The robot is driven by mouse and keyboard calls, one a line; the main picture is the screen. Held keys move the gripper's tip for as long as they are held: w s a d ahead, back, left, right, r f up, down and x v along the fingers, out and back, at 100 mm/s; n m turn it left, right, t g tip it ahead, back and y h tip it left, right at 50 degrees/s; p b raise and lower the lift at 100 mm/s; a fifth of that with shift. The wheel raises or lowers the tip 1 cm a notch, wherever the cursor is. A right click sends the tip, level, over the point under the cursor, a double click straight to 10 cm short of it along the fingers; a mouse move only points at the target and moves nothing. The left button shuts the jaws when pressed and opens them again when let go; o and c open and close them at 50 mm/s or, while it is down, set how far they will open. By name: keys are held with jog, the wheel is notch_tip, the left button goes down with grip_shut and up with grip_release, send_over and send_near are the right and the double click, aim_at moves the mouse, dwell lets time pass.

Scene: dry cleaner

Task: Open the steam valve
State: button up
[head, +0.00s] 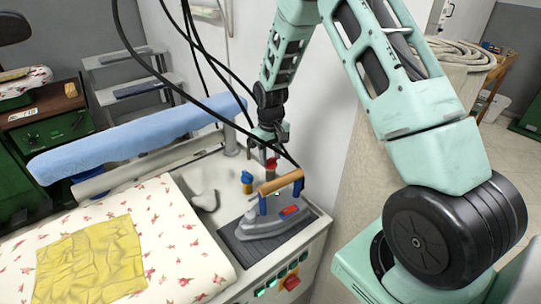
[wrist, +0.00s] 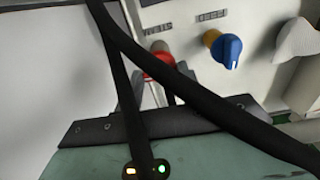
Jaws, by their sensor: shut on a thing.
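A red valve knob (head: 272,163) stands at the back of the ironing station, behind the iron. In the wrist view the red knob (wrist: 158,65) sits between the fingers of my gripper (wrist: 157,82), and a black hose partly covers it. My gripper (head: 270,148) reaches down from above and is shut on the red knob. A second knob, blue on a yellow stem (wrist: 227,50), is to the right in the wrist view and free of the gripper. In the head view the blue and yellow knob (head: 247,182) is left of the red one. The small labels are too blurred to read.
An iron (head: 262,224) with a wooden handle rests on a dark pad just in front of the knobs. Black hoses (wrist: 185,85) hang close to my gripper. A blue padded sleeve board (head: 140,138) and a flowered board with yellow cloth (head: 92,258) lie left. A wall stands behind.

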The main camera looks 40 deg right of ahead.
aim_at(271, 159)
jog(key=o, duration=1)
jog(key=shift+r, duration=0.1)
notch_tip(271, 159, up, 17)
jog(key=shift+r+b, duration=0.15)
jog(key=shift+b, duration=1)
